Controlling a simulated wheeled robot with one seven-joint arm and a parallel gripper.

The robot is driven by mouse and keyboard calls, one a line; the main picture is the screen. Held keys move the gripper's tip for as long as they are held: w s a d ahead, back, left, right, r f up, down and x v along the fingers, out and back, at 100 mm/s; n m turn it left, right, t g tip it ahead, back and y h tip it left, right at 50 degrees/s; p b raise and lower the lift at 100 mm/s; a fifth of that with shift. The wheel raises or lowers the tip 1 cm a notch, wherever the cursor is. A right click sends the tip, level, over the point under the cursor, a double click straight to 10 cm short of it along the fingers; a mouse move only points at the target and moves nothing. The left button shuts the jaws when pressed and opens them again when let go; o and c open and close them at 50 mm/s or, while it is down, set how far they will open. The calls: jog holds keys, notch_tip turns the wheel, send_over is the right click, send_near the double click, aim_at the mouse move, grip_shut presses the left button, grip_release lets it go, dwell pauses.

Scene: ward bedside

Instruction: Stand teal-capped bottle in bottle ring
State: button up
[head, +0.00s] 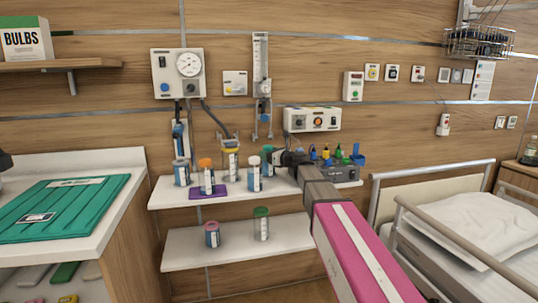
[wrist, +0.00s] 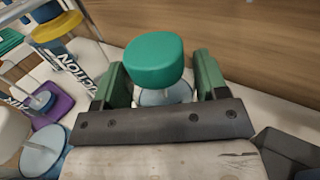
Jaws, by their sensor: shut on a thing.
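The teal-capped bottle (head: 267,158) is at the back of the upper shelf in the head view, partly hidden by other things. In the wrist view its round teal cap (wrist: 154,62) sits between the two green fingers of my gripper (wrist: 160,82). My gripper is shut on this bottle. A pale blue disc shows below the cap; whether the bottle touches the shelf I cannot tell. In the head view my gripper (head: 280,158) is small and dark at the bottle's right. I cannot clearly make out the bottle ring in either view.
Orange-capped (head: 206,176), yellow-capped (head: 231,163) and white-capped (head: 254,173) bottles stand to the left on the upper shelf (head: 290,192). A purple mat (head: 222,190) lies there. A grey box with coloured items (head: 340,172) is at right. The lower shelf (head: 238,248) holds two bottles.

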jog(key=shift+s+f, duration=0.45)
jog(key=shift+f, duration=0.2)
jog(key=shift+s+f, duration=0.4)
jog(key=shift+f, duration=0.2)
dwell(0.7)
jog(key=shift+w+r, duration=0.15)
jog(key=shift+r, duration=0.85)
jog(key=shift+w+r, duration=0.1)
jog(key=shift+w+r, duration=0.1)
jog(key=shift+w, duration=0.2)
jog(key=shift+w+r, duration=0.3)
jog(key=shift+r, duration=0.15)
jog(key=shift+s+f, duration=0.15)
jog(key=shift+f, duration=0.6)
dwell(2.0)
